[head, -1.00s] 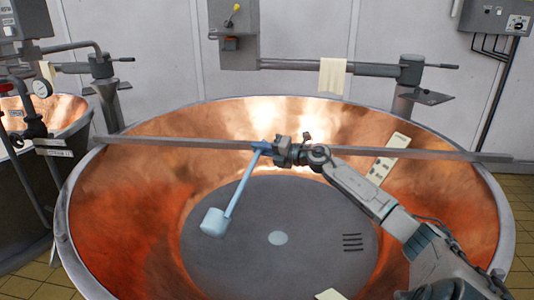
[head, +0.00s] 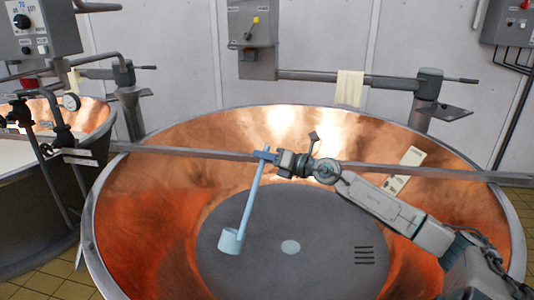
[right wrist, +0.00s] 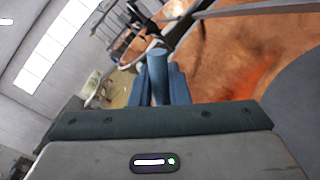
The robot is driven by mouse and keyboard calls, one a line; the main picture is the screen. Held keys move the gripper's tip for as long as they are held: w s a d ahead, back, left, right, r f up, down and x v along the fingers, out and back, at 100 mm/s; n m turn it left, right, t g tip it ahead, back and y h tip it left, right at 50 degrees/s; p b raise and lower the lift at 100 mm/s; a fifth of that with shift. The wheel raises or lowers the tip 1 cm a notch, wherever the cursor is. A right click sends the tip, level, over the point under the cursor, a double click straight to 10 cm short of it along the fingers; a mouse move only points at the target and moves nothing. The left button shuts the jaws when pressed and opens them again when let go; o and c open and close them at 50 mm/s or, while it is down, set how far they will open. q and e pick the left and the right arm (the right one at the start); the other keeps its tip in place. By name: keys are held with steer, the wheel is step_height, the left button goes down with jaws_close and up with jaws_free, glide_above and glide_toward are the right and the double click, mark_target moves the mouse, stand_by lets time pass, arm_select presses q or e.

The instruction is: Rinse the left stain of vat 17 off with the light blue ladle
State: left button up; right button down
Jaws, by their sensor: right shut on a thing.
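The light blue ladle (head: 255,195) hangs from my right gripper (head: 272,158), which is shut on the top of its handle. Its bowl (head: 231,241) hangs low over the grey bottom of the large copper vat (head: 140,215). The handle also shows between the fingers in the right wrist view (right wrist: 158,75). I cannot read a vat number here. The left inner wall is orange-red with darker patches, and I cannot make out a distinct stain. My left gripper is out of view.
A grey bar (head: 430,172) crosses above the vat, close behind my right gripper. A pale marked strip (head: 407,170) lies against the right inner wall. A second vat (head: 40,185) with whitish contents stands at left. A cloth (head: 349,88) hangs on a rear arm.

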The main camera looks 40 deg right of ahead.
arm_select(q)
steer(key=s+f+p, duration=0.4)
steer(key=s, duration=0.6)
arm_select(e)
steer(key=a+r, duration=0.1)
steer(key=s+a+r+n, duration=0.1)
steer(key=r, duration=0.1)
steer(key=shift+a, duration=0.2)
arm_select(q)
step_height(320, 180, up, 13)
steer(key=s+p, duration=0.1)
steer(key=p, duration=1.3)
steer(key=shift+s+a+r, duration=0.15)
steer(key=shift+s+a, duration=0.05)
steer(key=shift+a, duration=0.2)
arm_select(e)
steer(key=s+a+r+n, duration=0.4)
steer(key=a+r+n, duration=0.2)
steer(key=a+r, duration=0.3)
steer(key=shift+a+r+n, duration=0.15)
steer(key=shift+r+n, duration=0.15)
